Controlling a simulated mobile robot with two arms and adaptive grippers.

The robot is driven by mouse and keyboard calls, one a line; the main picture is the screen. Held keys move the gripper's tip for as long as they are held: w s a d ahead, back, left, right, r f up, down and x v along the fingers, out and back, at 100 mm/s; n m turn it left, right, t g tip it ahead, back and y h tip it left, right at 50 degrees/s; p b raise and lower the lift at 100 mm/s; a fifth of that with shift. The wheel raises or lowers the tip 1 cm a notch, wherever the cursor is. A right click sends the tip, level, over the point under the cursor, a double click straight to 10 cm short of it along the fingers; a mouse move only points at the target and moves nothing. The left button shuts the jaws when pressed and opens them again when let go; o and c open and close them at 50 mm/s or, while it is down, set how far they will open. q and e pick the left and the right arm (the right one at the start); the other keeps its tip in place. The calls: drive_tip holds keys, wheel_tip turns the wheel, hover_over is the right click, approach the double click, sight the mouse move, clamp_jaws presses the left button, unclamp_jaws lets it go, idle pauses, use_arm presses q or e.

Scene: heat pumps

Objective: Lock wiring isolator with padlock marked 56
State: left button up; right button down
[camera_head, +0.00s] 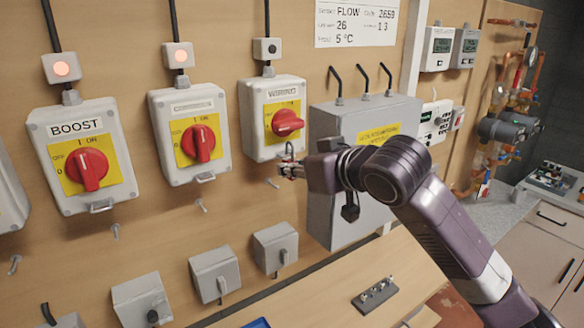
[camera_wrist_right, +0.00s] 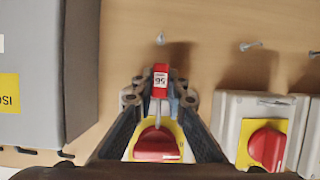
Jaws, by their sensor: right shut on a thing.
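A padlock (camera_wrist_right: 160,80) with a red body and a white label reading 56 is between the fingers of my right gripper (camera_head: 291,171). The fingers (camera_wrist_right: 160,98) are shut on it, and its metal shackle points toward the isolator. The knob also shows in the wrist view (camera_wrist_right: 155,146). I cannot tell whether the shackle passes through the hasp. My left gripper is out of view.
The BOOST isolator (camera_head: 70,128) and another isolator (camera_head: 172,112) are to the left. A grey box (camera_head: 365,115) stands close right of my gripper. Hooks (camera_head: 271,183) stick out below the isolators. A dark rack (camera_head: 374,296) with small items lies on the bench.

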drive_tip(key=shift+f+b, duration=0.6)
drive_tip(key=shift+f, duration=0.65)
idle(0.4)
drive_tip(key=c, duration=1.8)
unclamp_jaws()
drive_tip(key=shift+c, duration=0.2)
